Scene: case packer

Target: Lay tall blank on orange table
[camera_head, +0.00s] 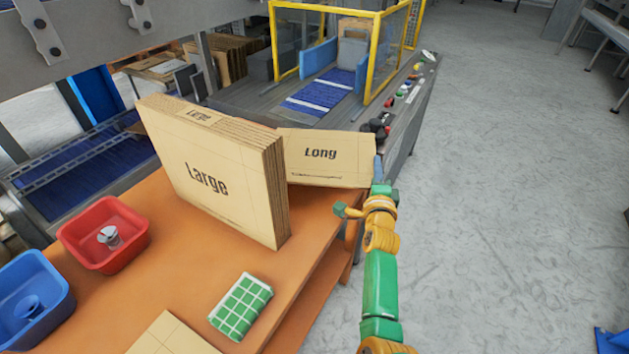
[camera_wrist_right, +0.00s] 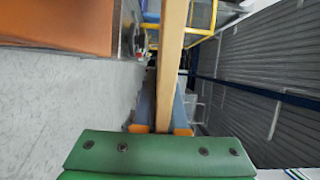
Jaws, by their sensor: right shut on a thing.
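My right gripper (camera_head: 378,172) is shut on the right edge of a flat cardboard blank (camera_head: 325,157) labelled "Long". In the right wrist view the blank (camera_wrist_right: 172,55) shows edge-on as a tan strip between the two fingers (camera_wrist_right: 163,105). In the head view the blank is behind the stack marked "Large", which hides its left end; I cannot tell whether its lower edge touches the table. The orange table (camera_head: 180,255) fills the lower left. No label reading "Tall" is visible. My left gripper is out of view.
A thick stack of "Large" blanks (camera_head: 205,175) stands upright on the table. A red bin (camera_head: 105,235), a blue bin (camera_head: 30,300), a green checked cloth (camera_head: 241,306) and another flat cardboard piece (camera_head: 172,338) are nearby. A yellow-framed machine (camera_head: 375,55) stands behind.

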